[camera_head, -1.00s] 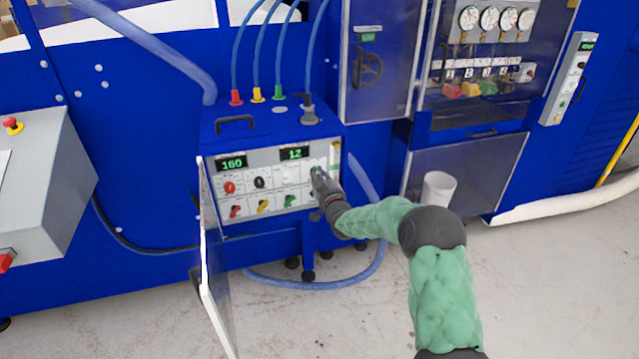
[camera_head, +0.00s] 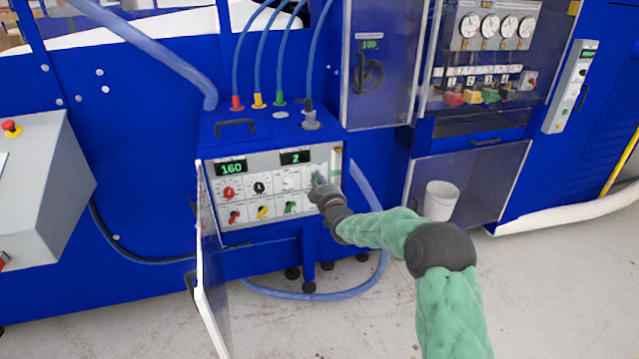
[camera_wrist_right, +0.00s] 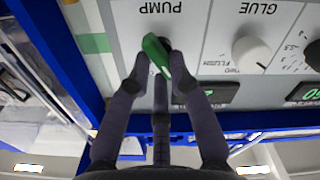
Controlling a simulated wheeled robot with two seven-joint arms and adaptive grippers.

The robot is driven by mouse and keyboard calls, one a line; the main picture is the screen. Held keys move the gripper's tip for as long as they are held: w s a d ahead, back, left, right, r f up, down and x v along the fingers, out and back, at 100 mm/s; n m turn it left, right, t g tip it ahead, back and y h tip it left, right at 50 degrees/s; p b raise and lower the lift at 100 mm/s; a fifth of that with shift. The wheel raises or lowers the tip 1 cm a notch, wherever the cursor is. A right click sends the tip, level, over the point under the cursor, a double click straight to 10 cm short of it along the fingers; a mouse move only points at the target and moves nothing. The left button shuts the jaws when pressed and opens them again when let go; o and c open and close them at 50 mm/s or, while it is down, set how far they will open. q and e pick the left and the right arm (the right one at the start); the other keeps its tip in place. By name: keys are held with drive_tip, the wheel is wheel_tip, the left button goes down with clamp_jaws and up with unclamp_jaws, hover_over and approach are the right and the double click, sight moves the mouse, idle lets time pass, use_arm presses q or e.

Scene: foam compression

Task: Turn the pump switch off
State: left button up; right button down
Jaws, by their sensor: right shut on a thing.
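The pump switch is a green handle (camera_wrist_right: 155,52) beside the upside-down "PUMP" label in the right wrist view. In the head view it is mostly hidden behind my gripper. My right gripper (camera_wrist_right: 158,66) is shut on the green handle, with a finger on either side and a third below. In the head view my right gripper (camera_head: 320,184) is at the right end of the control panel (camera_head: 262,215). The handle sits tilted in the wrist view. My left gripper is not in view.
A white glue knob (camera_wrist_right: 252,54) is close beside the pump switch. Coloured knobs sit lower left. An open panel door (camera_head: 208,275) stands at the left. A blue hose (camera_head: 374,195) and white bucket (camera_head: 441,200) are to the right.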

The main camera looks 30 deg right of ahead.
drive_tip(key=c, duration=1.1)
unclamp_jaws()
drive_tip(key=v, duration=1.2)
drive_tip(key=shift+a, duration=0.1)
drive_tip(key=shift+f, duration=0.1)
